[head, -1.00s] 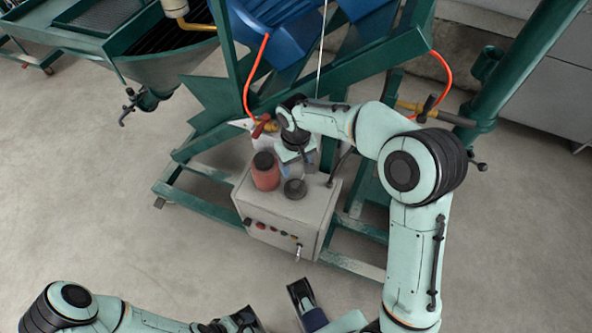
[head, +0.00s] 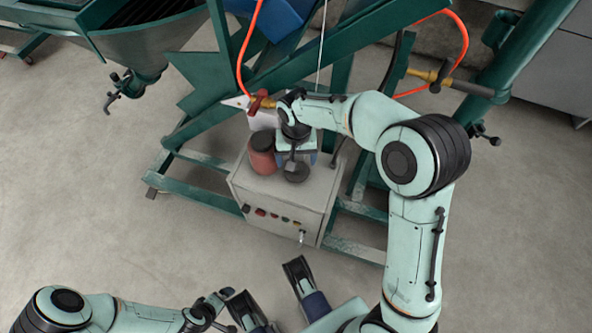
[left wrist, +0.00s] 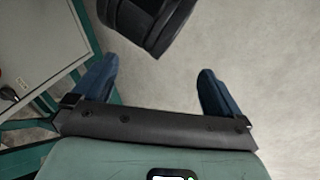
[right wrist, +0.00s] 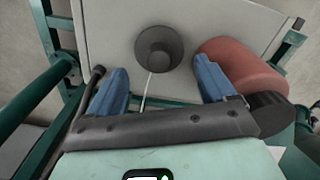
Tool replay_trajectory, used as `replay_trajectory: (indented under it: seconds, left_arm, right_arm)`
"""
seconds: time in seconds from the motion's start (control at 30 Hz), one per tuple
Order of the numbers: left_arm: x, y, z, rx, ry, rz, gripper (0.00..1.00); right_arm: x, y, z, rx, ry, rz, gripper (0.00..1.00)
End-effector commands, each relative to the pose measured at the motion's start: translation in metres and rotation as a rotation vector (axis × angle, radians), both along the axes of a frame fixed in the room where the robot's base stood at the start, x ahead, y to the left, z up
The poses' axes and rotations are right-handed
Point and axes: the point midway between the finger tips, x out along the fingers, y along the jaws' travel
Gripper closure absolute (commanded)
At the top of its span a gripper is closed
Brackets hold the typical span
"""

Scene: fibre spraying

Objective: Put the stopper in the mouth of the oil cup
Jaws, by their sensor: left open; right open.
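A dark round piece (head: 297,173) with a smaller round knob sits on top of the pale control box (head: 276,205). In the right wrist view, this dark piece (right wrist: 158,48) lies just beyond and between my fingertips. I cannot tell which part of it is stopper and which is oil cup. My right gripper (head: 295,153) is open above it, blue fingers apart and empty; it also shows in the right wrist view (right wrist: 160,78). My left gripper (head: 270,288) is open and empty, low in the head view, away from the box.
A red jar (head: 262,154) with a dark lid stands beside the dark piece, close to one right finger. The green frame (head: 195,160), orange hoses (head: 245,55) and a hopper (head: 160,45) surround the box. Bare concrete floor lies in front.

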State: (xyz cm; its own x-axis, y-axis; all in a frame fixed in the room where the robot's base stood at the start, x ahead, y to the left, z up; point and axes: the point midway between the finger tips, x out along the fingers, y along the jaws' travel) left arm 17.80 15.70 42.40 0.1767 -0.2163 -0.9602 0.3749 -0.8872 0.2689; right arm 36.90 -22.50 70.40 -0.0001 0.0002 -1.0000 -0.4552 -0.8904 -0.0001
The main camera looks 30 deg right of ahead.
Motion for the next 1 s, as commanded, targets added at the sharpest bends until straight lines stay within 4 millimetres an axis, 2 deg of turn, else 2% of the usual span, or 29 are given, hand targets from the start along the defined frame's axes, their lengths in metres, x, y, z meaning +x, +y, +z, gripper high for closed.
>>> replay_trajectory:
  seconds: [0.17,0.4,0.63,0.67,0.7,0.77,0.87,0.9,1.0]
  left_arm:
    - [0.008,0.004,-0.007,0.010,-0.020,0.009,0.00]
    - [0.028,0.014,-0.021,0.036,-0.071,0.030,0.00]
    - [0.030,0.016,-0.020,0.039,-0.079,0.032,0.00]
    - [0.030,0.016,-0.020,0.039,-0.079,0.032,0.00]
    - [0.030,0.015,-0.020,0.039,-0.079,0.032,0.00]
    - [0.030,0.015,-0.020,0.039,-0.079,0.032,0.00]
    - [0.030,0.015,-0.020,0.039,-0.079,0.032,0.00]
    - [0.030,0.015,-0.020,0.039,-0.078,0.032,0.00]
    - [0.030,0.015,-0.020,0.039,-0.078,0.032,0.00]
  right_arm:
    - [0.000,-0.001,-0.015,0.000,0.001,0.000,0.17]
    - [0.000,-0.002,-0.050,-0.001,0.002,0.001,0.17]
    - [0.000,-0.002,-0.052,0.000,-0.001,0.001,0.17]
    - [0.000,-0.002,-0.052,0.000,-0.001,0.001,0.20]
    - [0.000,-0.002,-0.052,0.000,-0.001,0.001,0.33]
    - [0.000,-0.002,-0.052,0.000,-0.001,0.001,0.53]
    - [0.000,-0.002,-0.052,0.000,-0.001,0.001,0.53]
    - [0.000,-0.002,-0.052,0.000,-0.001,0.001,0.58]
    - [0.000,-0.002,-0.051,0.000,-0.001,0.001,0.58]
